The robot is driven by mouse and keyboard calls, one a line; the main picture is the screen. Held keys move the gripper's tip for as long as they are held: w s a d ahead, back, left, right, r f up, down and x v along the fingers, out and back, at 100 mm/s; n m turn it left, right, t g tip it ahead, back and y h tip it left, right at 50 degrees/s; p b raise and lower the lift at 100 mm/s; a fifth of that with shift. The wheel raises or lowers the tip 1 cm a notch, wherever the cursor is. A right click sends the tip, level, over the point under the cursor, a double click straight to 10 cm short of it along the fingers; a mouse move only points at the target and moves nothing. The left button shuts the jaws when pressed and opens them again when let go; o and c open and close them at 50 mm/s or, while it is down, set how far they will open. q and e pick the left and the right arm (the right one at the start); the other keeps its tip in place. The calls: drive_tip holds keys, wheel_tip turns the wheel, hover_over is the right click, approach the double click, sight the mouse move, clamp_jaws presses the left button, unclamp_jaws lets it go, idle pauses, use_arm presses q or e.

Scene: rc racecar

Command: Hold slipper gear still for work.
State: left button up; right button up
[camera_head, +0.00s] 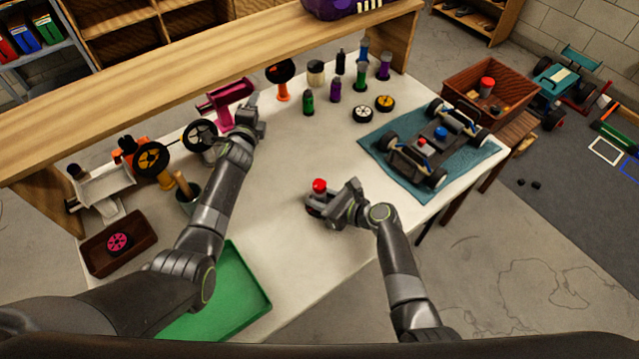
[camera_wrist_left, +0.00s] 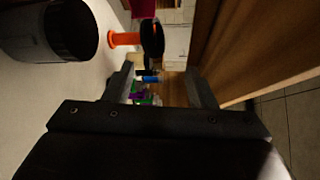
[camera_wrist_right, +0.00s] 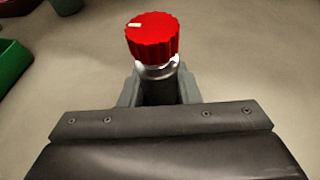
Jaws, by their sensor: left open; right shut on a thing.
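A red ribbed gear-like piece (camera_head: 319,186) with a white mark sits on top of a dark and silver shaft (camera_wrist_right: 157,71); I take it for the slipper gear. My right gripper (camera_head: 325,205) is shut on the shaft, just below the red piece (camera_wrist_right: 152,38), over the middle of the table. The gripper partly hides the lower part of the shaft. My left gripper (camera_head: 252,107) is open near the shelf, beside a magenta stand (camera_head: 228,98). Nothing shows between its fingers (camera_wrist_left: 158,90) except background.
A car chassis (camera_head: 432,140) lies on a blue mat at the right. Bottles and an orange stand (camera_head: 282,92) are at the back. A black wheel (camera_head: 200,135) stands beside my left arm. A green tray (camera_head: 225,300) is at the front. The white table right of my right gripper is bare.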

use_arm(q)
drive_tip(key=s+d+m+h, duration=0.3)
drive_tip(key=s+m+h, duration=0.6)
drive_tip(key=m, duration=0.5)
drive_tip(key=m+g+h, duration=0.6)
drive_tip(key=m+g, duration=0.3)
drive_tip(key=m, duration=0.5)
approach(320, 184)
drive_tip(key=shift+a+f, duration=0.1)
drive_tip(key=shift+a, duration=0.95)
drive_tip(key=shift+s+d+f+m+g, duration=0.1)
drive_tip(key=shift+s+d+m+g, duration=0.05)
drive_tip(key=shift+m+g, duration=0.2)
drive_tip(key=shift+d, duration=0.35)
drive_tip(key=x, duration=1.1)
